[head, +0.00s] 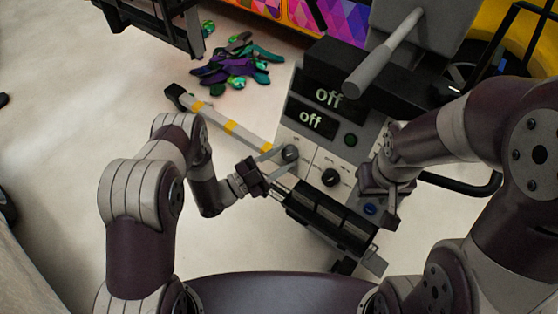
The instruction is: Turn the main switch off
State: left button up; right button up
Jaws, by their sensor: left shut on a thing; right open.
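Which control is the main switch is not labelled legibly. My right gripper (391,197) is open over the panel's right side, near a blue button (370,209), apparently empty; its fingertips are partly hard to make out.
A grey bar (385,50) juts out above the panel. A yellow-striped arm (230,127) extends left from the machine. Green and purple pieces (238,66) lie in a pile on the floor.

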pick_arm(q)
jog(key=n+t+b, duration=0.1)
jog(key=n, duration=0.1)
jog(key=n+t+y+b, duration=0.1)
jog(key=n+t, duration=0.1)
jog(key=n+t+y+b, duration=0.1)
jog(key=n+t, duration=0.1)
jog(key=n, duration=0.1)
jog(key=shift+s+d+f, duration=0.25)
jog(key=shift+s+f, duration=0.05)
jog(key=shift+s+d+r+n+t+y+b, duration=0.1)
jog(key=shift+n+t+y+b, duration=0.2)
jog(key=shift+n+t+y, duration=0.75)
jog(key=shift+n+t+y+b, duration=0.25)
jog(key=shift+n+t+y, duration=0.25)
jog(key=shift+n, duration=0.95)
jog(key=shift+n+t+y, duration=0.25)
jog(key=shift+n+t, duration=0.05)
jog(key=shift+t, duration=0.05)
jog(key=o, duration=1.1)
jog(key=shift+c, duration=0.2)
